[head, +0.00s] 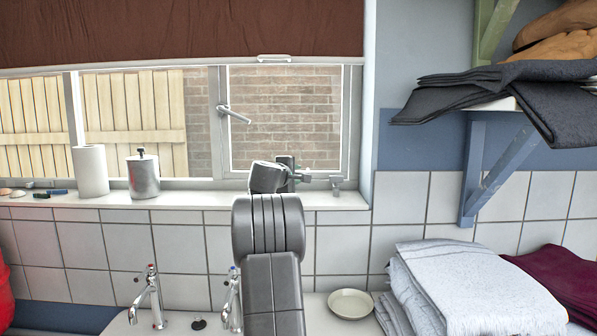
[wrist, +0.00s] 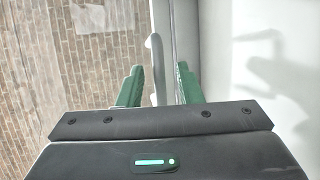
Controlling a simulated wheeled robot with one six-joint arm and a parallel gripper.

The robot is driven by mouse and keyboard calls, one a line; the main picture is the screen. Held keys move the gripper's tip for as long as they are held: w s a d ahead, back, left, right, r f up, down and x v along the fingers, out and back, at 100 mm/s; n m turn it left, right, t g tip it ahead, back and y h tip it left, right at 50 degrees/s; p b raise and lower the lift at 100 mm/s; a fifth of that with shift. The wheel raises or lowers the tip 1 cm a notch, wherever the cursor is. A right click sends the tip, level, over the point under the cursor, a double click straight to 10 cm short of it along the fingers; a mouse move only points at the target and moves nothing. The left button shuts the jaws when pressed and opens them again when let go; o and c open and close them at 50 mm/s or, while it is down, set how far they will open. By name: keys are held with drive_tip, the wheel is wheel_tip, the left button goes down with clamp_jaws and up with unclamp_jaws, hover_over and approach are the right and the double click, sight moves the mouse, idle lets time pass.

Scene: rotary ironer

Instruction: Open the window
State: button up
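The window (head: 285,118) has a white-framed right pane with a brick wall behind it. The pane looks closed. A pale lever handle (head: 234,114) sits on its left upright. A small grey fitting (head: 336,187) stands at the pane's lower right, by the sill. My gripper (head: 306,178) is in front of the pane's lower right, left of that fitting and well below the lever. In the wrist view its green fingers (wrist: 160,86) are apart, with a narrow pale piece (wrist: 154,55) showing between or beyond them. I cannot tell whether they touch it.
A paper roll (head: 90,170) and a metal dispenser (head: 143,175) stand on the sill. Below are taps (head: 150,295) and a dish (head: 350,304). Folded towels (head: 465,290) lie at the lower right, under a bracketed shelf with dark cloths (head: 490,85). A brown blind (head: 180,30) hangs above.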

drive_tip(key=shift+p+x, duration=0.3)
drive_tip(key=shift+x, duration=1)
clamp_jaws()
